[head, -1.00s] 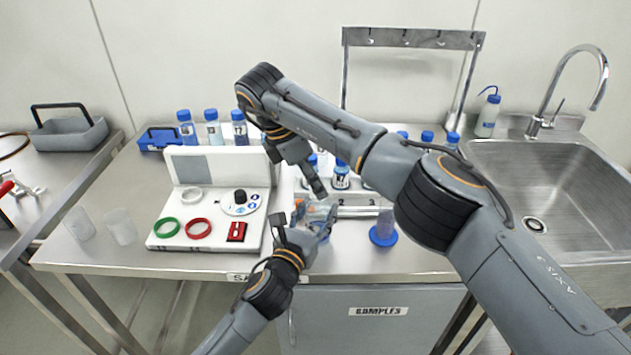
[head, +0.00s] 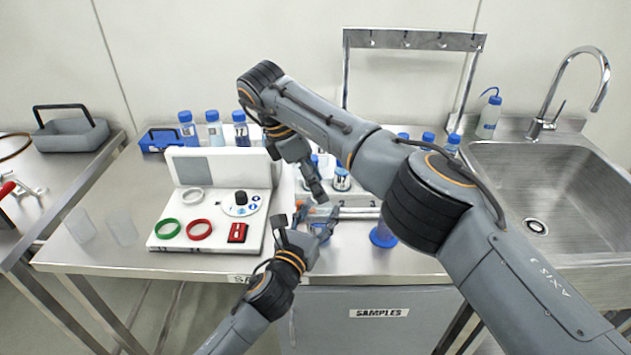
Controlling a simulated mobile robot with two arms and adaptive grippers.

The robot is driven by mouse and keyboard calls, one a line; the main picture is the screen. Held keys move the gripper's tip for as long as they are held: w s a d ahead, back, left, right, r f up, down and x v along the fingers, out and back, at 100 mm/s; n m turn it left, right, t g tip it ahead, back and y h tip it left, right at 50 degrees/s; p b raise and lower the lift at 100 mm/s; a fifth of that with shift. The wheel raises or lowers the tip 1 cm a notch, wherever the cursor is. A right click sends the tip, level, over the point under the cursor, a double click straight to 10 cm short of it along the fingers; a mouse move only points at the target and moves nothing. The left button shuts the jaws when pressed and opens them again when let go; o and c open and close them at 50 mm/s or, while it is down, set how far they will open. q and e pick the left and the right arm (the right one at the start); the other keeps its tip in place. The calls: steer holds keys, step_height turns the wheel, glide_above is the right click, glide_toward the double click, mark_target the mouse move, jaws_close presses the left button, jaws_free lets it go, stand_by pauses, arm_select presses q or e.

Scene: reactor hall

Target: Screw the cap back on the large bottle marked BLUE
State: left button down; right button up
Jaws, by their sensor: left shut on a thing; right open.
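My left gripper (head: 312,226) is low over the front middle of the bench, shut on a bluish object (head: 323,232) that its fingers mostly hide; I cannot tell whether it is the BLUE bottle. My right gripper (head: 318,197) is open and points down just above and behind the left one; no cap can be made out in it. Large bottles with blue caps stand along the back: one (head: 187,130), a second (head: 214,130) and a third (head: 240,128) at left, others (head: 428,139) partly behind my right arm. Their labels are too small to read.
A white station (head: 165,239) with coloured rings and a dial stands left of the grippers. A blue-based cylinder (head: 383,236) stands right of them, partly behind my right arm. Small capped vials (head: 341,181) stand behind. Two clear cups (head: 122,228) are at left, the sink (head: 535,180) at right.

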step_height(320, 180, up, 4)
steer(key=shift+r, duration=0.2)
steer(key=shift+c, duration=0.4)
